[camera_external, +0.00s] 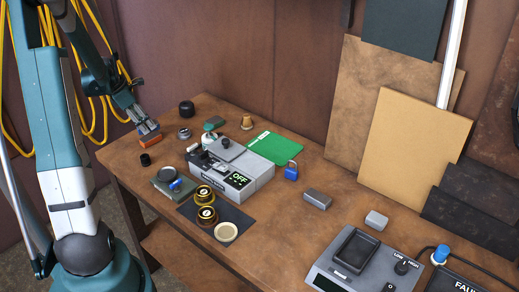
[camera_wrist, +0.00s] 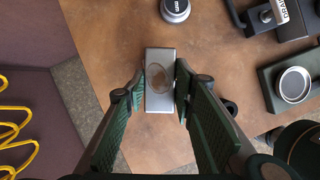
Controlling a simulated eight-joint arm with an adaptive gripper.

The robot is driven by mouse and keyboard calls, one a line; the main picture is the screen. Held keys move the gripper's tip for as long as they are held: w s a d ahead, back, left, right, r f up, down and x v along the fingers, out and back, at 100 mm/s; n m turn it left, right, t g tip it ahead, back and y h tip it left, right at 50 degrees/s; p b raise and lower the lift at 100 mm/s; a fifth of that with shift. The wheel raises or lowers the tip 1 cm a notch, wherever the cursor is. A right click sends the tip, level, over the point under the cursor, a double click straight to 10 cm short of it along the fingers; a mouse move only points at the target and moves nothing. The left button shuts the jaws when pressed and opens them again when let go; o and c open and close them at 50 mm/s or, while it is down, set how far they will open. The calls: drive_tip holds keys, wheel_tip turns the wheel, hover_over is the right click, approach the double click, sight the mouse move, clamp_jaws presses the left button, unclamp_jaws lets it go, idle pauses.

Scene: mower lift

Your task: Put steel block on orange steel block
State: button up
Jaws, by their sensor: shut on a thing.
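My gripper (camera_wrist: 159,88) is shut on a grey steel block (camera_wrist: 160,65), with one finger against each long side, in the wrist view. The block has an oval mark on its top face. In the external view my gripper (camera_external: 137,114) is at the table's far left end, right above the orange steel block (camera_external: 148,128). I cannot tell whether the two blocks touch.
The table's left edge (camera_external: 106,164) is close to my gripper. A small black cylinder (camera_external: 145,160), a metal round part (camera_external: 184,133) and a black knob (camera_external: 187,108) stand nearby. A grey device marked OFF (camera_external: 235,181) is farther right. Another steel block (camera_external: 317,198) lies at right.

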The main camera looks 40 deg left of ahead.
drive_tip(key=shift+f, duration=1.55)
drive_tip(key=shift+f+b, duration=0.2)
drive_tip(key=shift+b, duration=0.1)
drive_tip(key=o, duration=1.1)
drive_tip(key=shift+r, duration=0.15)
drive_tip(key=shift+p+v, duration=0.7)
drive_tip(key=shift+v, duration=5.4)
